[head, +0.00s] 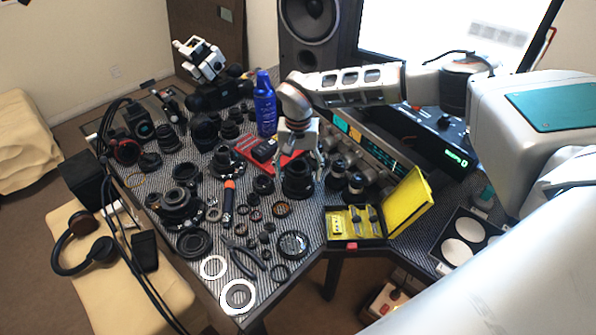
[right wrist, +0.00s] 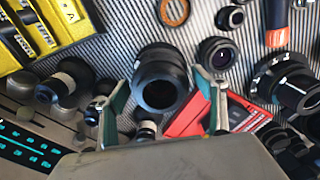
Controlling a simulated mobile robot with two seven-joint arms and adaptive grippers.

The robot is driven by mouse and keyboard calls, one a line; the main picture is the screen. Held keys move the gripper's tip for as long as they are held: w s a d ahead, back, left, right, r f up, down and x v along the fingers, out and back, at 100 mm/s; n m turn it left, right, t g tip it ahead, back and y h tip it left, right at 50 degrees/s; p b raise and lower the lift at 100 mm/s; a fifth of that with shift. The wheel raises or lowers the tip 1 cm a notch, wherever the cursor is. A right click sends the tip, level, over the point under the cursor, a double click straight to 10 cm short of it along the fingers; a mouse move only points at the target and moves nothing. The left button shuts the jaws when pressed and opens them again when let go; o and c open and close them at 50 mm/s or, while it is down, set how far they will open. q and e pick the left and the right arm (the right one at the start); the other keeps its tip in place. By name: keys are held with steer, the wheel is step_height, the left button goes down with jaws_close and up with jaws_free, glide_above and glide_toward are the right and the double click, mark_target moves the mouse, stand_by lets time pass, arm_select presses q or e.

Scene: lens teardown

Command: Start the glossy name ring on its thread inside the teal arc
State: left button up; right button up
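My right gripper (head: 299,176) is open over a black lens barrel (head: 297,186), with a finger on either side. The right wrist view shows this barrel (right wrist: 160,80) between the two teal-padded fingers, with gaps at both sides. Nothing is held. Its dark round opening faces up towards the camera. I cannot make out a glossy name ring or a teal arc for certain in either view. Several small dark rings lie on the striped mat, including one ring (head: 282,208) near the barrel. My left gripper is not in view.
A red tray (head: 296,159) lies close behind the barrel. A yellow-lined case (head: 341,225) stands open to the right. A blue bottle (head: 265,108) stands behind. Two white rings, one of them at the near edge (head: 226,302), and pliers (head: 246,262) lie in front.

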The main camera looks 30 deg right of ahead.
stand_by(0.3)
step_height(320, 180, up, 12)
stand_by(0.5)
